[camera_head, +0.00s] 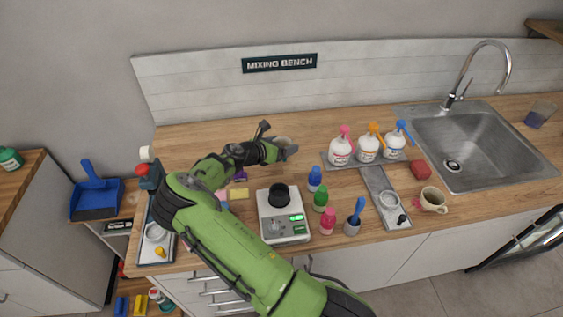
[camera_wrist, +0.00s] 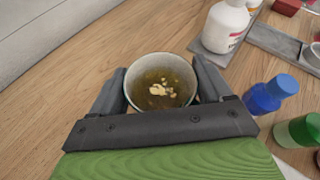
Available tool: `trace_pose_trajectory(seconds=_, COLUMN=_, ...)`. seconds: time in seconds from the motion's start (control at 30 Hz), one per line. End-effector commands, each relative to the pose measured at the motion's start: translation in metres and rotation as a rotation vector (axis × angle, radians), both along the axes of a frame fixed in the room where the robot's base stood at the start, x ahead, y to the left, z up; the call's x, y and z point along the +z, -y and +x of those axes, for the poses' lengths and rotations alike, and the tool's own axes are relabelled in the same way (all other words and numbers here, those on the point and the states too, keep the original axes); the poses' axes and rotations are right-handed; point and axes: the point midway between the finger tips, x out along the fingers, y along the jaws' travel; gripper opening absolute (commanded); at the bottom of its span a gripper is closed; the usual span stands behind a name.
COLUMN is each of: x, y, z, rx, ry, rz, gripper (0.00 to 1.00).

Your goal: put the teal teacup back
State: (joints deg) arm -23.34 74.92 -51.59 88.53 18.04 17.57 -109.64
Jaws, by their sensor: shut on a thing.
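My gripper (camera_wrist: 160,92) is shut on a round teacup (camera_wrist: 160,60), one finger on each side of it. The cup is upright, with a pale rim and greenish-brown liquid with light bits inside. Its outer colour is mostly hidden, so I cannot confirm teal. In the head view my gripper (camera_head: 288,152) is over the back middle of the counter, with the cup (camera_head: 283,141) partly hidden by it. I cannot tell whether the cup touches the wood. A second, cream cup (camera_head: 433,200) stands at the right, near the sink.
White pump bottles (camera_head: 341,151) stand right of my gripper on a grey tray. A grey strip (camera_head: 376,181) with a round dish (camera_head: 389,201) lies in front. A scale (camera_head: 285,224) and small coloured bottles (camera_head: 320,196) stand nearer. The counter behind my gripper is clear.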

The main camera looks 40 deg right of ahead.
Motion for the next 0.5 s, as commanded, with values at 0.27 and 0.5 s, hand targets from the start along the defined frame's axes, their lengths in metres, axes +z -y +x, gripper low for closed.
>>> trace_pose_trajectory(seconds=0.27, x=-0.039, y=0.0, z=0.0, rx=0.0, ry=-0.002, rz=-0.003, gripper=0.37)
trace_pose_trajectory(seconds=0.5, x=-0.05, y=0.0, z=0.0, rx=-0.002, ry=0.002, rz=-0.001, gripper=0.37)
